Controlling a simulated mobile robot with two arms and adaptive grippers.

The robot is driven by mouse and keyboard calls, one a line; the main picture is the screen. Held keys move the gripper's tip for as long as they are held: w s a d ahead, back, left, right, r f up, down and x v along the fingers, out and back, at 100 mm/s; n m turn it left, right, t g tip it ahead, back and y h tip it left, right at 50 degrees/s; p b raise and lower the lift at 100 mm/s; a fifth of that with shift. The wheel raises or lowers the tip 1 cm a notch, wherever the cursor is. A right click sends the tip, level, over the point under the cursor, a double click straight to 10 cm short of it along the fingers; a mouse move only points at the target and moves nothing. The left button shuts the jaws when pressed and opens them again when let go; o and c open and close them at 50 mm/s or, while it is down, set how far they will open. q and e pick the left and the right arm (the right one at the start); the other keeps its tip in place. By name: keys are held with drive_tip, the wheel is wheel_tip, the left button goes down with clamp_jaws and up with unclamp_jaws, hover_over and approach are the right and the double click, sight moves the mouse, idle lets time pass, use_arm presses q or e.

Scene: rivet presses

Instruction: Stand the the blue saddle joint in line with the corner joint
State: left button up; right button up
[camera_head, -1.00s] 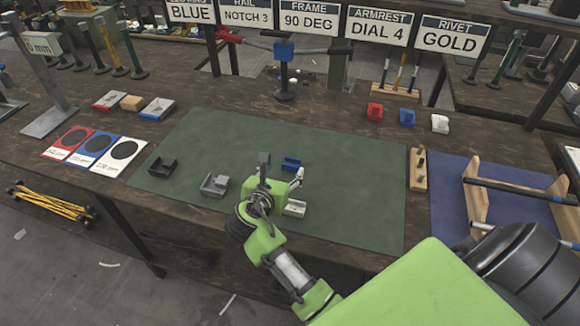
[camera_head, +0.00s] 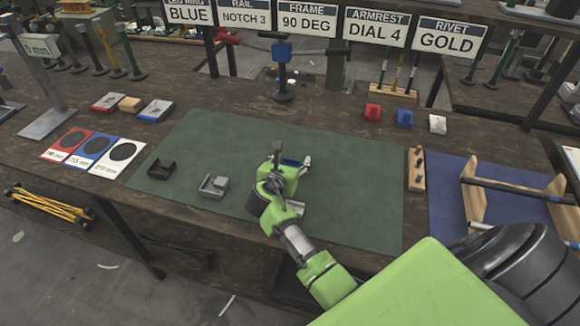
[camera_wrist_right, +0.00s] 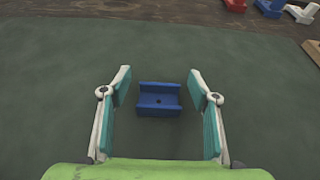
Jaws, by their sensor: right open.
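The blue saddle joint (camera_head: 291,161) lies on the green mat and is partly hidden by my right gripper in the head view. In the right wrist view the blue saddle joint (camera_wrist_right: 159,111) shows as a U-shaped block with a small hole, just ahead of and between the open fingers, touching neither. My right gripper (camera_head: 292,156) is open, empty and low over the mat; it also shows in the wrist view (camera_wrist_right: 159,76). A grey joint (camera_head: 213,187) and a black joint (camera_head: 160,169) stand on the mat's left; I cannot tell which is the corner joint. My left gripper is out of view.
A pale joint (camera_head: 298,208) is mostly hidden behind my right arm. Red (camera_head: 373,112), blue (camera_head: 405,118) and white (camera_head: 438,124) blocks stand behind the mat. A wooden holder (camera_head: 417,169) borders it at right. The mat's (camera_head: 350,205) right half is clear.

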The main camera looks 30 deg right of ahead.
drive_tip(key=c, duration=1.1)
drive_tip(key=shift+c, duration=0.2)
